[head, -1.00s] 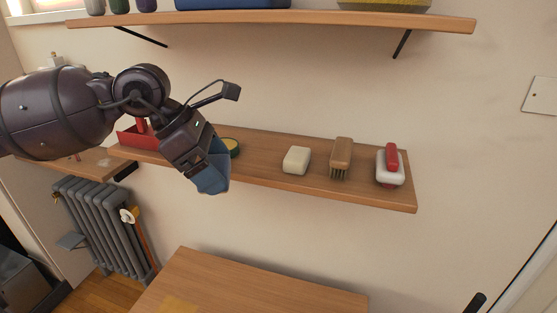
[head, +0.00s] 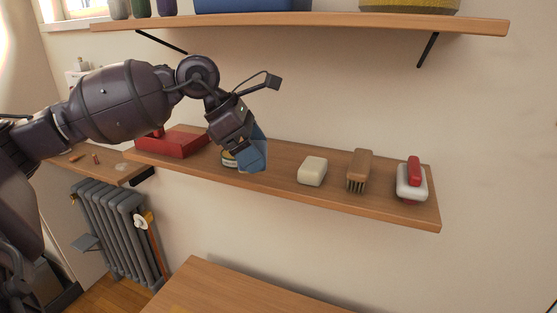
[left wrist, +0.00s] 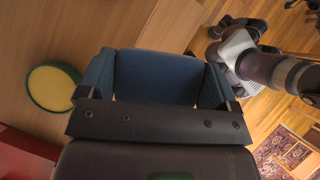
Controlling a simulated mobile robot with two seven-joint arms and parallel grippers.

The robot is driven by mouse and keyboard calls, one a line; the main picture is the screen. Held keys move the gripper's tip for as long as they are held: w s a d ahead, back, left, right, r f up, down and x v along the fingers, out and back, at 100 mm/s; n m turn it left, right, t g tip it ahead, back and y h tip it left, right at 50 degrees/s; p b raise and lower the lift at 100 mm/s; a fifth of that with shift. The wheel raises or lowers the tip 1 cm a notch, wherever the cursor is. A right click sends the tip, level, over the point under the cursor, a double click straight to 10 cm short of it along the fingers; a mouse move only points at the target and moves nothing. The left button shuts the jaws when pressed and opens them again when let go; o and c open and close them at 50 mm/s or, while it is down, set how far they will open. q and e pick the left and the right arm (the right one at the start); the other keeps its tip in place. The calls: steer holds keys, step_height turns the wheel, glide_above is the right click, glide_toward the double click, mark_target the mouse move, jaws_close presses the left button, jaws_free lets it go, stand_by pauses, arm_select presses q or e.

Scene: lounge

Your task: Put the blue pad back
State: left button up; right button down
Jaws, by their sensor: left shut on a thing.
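My left gripper (head: 246,148) is shut on the blue pad (head: 256,157). In the head view the pad hangs below the gripper and overlaps the lower wall shelf (head: 285,189), between a round tin and a cream soap-like block. Whether it touches the shelf cannot be told. In the left wrist view the blue pad (left wrist: 157,78) spans the space in front of the gripper, with wood and floor beyond. The round tin (head: 229,158) is partly hidden behind the gripper and pad; its yellow top with green rim shows in the left wrist view (left wrist: 53,87). My right gripper is not in view.
On the lower shelf stand a red tray (head: 182,144), the cream block (head: 313,170), a wooden brush (head: 359,170) and a white-and-red brush (head: 411,181). An upper shelf (head: 330,25) runs above. A radiator (head: 108,218) and a wooden table (head: 235,287) are below.

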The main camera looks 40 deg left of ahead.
arm_select(q)
steer(key=b, duration=0.1)
glide_above(286, 170)
steer(key=s+a, duration=0.2)
steer(key=shift+w+d+f, duration=0.1)
steer(key=shift+f, duration=0.65)
steer(key=shift+w+d+f, duration=0.1)
steer(key=shift+f, duration=0.6)
steer(key=shift+f+b, duration=0.35)
steer(key=shift+f, duration=1.55)
steer(key=shift+w+a+f, duration=0.1)
steer(key=shift+w+f, duration=0.1)
steer(key=shift+f, duration=0.1)
steer(key=o, duration=0.6)
steer(key=shift+o, duration=0.2)
